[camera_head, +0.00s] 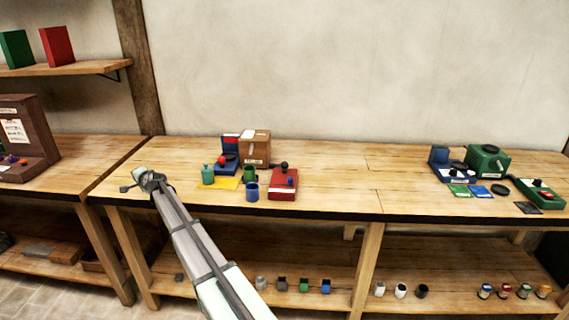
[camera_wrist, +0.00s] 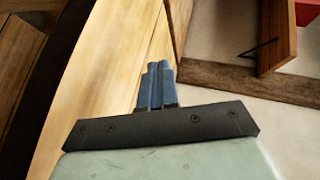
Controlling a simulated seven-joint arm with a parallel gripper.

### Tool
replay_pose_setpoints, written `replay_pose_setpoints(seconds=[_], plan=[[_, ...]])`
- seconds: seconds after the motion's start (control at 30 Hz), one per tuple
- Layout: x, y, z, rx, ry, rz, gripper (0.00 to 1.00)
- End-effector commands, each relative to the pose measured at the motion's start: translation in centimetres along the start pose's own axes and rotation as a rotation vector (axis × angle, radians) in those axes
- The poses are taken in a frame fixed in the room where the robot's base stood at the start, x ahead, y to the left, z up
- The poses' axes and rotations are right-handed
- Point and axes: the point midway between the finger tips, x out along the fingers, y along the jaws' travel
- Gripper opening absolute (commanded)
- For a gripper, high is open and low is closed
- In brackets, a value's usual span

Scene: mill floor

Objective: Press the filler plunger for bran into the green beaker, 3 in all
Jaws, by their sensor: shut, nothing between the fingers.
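A green beaker (camera_head: 249,174) stands on the middle table, behind a blue beaker (camera_head: 252,191). Behind it are a brown box (camera_head: 256,149) with a label and a blue device (camera_head: 226,166) with a red ball-like part. A red box (camera_head: 283,187) with a dark knob is to the right. The labels are too small to read, so I cannot tell which device is the bran filler. My gripper (camera_head: 128,187) is over the table's left end, left of and apart from these things. In the wrist view its blue-grey fingers (camera_wrist: 156,84) are together and empty.
Green devices (camera_head: 488,161) stand at the table's right end. The table between the groups is clear. Several small containers stand on the lower shelf (camera_head: 340,272).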

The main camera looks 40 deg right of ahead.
Motion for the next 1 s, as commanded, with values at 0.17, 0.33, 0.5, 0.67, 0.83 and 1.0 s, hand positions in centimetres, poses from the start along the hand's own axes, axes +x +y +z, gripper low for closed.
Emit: replay_pose_setpoints(seconds=[0.17, 0.33, 0.5, 0.67, 0.83, 1.0], plan=[[-3.0, 0.2, -7.1, -0.062, 0.022, 0.051, 0.0], [-6.0, 0.6, -13.1, -0.121, 0.035, 0.103, 0.0], [-9.5, 1.1, -18.9, -0.176, 0.046, 0.155, 0.0], [-13.3, 1.7, -24.1, -0.226, 0.053, 0.208, 0.0], [-17.6, 2.5, -29.2, -0.274, 0.058, 0.264, 0.0], [-22.4, 3.3, -34.1, -0.319, 0.06, 0.322, 0.0]])
